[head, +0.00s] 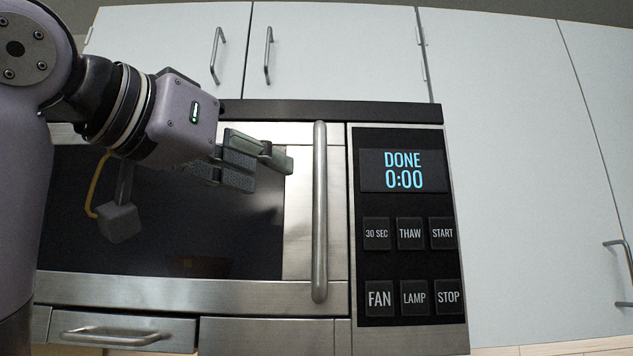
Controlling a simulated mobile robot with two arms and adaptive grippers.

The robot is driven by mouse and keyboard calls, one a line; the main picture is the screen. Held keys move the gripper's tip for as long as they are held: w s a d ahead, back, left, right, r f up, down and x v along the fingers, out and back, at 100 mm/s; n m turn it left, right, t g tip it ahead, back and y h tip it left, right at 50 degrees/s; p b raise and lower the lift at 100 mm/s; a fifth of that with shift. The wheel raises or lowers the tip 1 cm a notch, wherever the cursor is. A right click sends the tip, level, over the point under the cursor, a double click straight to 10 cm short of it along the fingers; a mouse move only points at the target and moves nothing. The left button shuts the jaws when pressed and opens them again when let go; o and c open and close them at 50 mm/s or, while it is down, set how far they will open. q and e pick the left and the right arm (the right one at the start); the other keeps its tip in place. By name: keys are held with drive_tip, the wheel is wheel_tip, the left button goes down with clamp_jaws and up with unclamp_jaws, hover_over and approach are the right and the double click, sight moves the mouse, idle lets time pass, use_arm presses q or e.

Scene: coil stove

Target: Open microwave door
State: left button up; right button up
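The microwave door (302,264) has a dark window and a steel frame, and it looks shut. Its vertical steel bar handle (320,230) stands at the door's right edge. My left gripper (266,162) reaches in from the left, in front of the window's upper right part. Its fingertips point right and end a little left of the handle, apart from it in the picture. Dark pads show on the fingers, with no object between them; the fingers overlap from this angle, but a gap seems to show. My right gripper is not in view.
A control panel (408,270) with a display reading DONE 0:00 is right of the handle. White cabinets (340,50) with bar handles are above, and a tall white cabinet (530,200) is at right. A steel drawer front (120,322) lies below the door.

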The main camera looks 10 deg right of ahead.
sight(316, 194)
use_arm(q)
drive_tip(key=p+x, duration=0.2)
drive_tip(key=x, duration=0.5)
drive_tip(key=shift+w+d+f, duration=0.1)
drive_tip(key=shift+w+d, duration=0.15)
drive_tip(key=shift+d, duration=0.15)
drive_tip(key=p+x, duration=0.2)
drive_tip(key=x, duration=0.2)
drive_tip(key=shift+w+d, duration=0.15)
drive_tip(key=shift+w, duration=0.05)
drive_tip(key=shift+w+d+f, duration=0.15)
drive_tip(key=shift+w+d, duration=0.3)
drive_tip(key=shift+w, duration=0.05)
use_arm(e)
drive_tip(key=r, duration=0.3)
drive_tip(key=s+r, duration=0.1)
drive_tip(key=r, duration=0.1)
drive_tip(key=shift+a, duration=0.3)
use_arm(q)
drive_tip(key=shift+s+a, duration=0.1)
drive_tip(key=shift+s, duration=0.05)
drive_tip(key=shift+c, duration=1.4)
clamp_jaws()
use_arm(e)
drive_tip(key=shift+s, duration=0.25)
